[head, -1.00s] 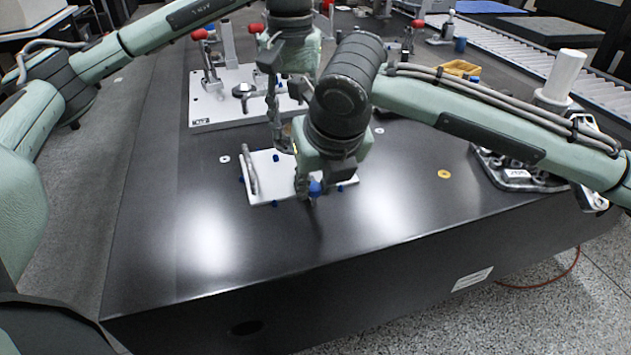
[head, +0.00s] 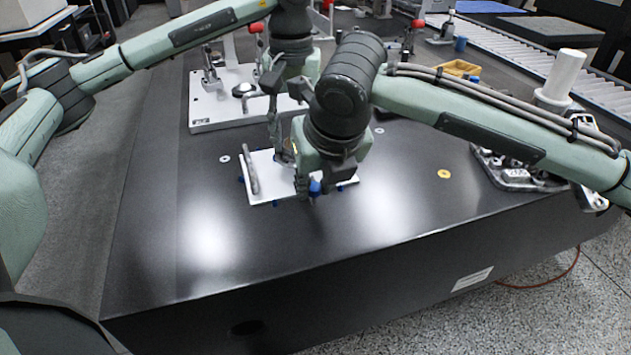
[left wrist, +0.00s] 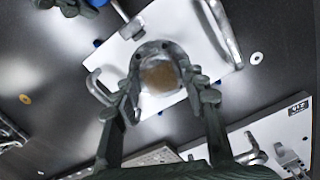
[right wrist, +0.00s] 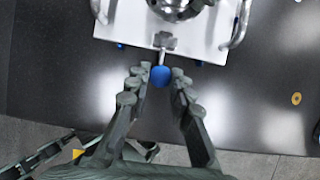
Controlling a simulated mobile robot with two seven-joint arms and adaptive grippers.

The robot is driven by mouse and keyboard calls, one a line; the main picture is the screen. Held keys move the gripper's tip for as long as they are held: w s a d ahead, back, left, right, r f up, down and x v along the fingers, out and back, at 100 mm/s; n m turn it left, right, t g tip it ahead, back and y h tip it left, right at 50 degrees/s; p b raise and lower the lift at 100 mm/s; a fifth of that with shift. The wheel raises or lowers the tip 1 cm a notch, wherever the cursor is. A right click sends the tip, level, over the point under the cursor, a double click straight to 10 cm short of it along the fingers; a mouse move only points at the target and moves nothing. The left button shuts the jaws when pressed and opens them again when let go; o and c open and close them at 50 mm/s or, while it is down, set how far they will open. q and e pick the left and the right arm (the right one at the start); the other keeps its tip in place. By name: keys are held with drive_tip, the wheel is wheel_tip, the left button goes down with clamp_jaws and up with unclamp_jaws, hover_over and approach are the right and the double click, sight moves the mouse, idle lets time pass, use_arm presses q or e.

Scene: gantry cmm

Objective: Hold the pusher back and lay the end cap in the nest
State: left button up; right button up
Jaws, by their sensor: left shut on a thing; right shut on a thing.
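My left gripper (left wrist: 162,92) is shut on the end cap (left wrist: 141,60), a round grey metal part with ears and a brown centre, over the middle of the white fixture plate (left wrist: 203,52). The cap hides the nest, and I cannot tell whether it touches it. The cap's edge also shows at the top of the right wrist view (right wrist: 178,12). My right gripper (right wrist: 160,88) is shut on the blue knob of the pusher (right wrist: 160,75), whose metal rod (right wrist: 164,42) runs to the plate. In the head view, my left gripper (head: 276,143) and right gripper (head: 308,190) are close together.
Metal bar handles (left wrist: 226,30) stand at the plate's two ends. A larger white plate with red-handled clamps (head: 215,115) lies behind. A grey casting with a white cylinder (head: 515,172) stands at the right. The dark table in front (head: 330,235) is clear.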

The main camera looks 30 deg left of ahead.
use_arm(q)
drive_tip(key=shift+f, duration=0.1)
use_arm(e)
drive_tip(key=shift+s+f, duration=0.15)
drive_tip(key=shift+f, duration=0.05)
use_arm(q)
drive_tip(key=shift+f, duration=0.8)
drive_tip(key=shift+f, duration=0.55)
idle(0.6)
drive_tip(key=o, duration=1.4)
drive_tip(key=shift+r, duration=3.45)
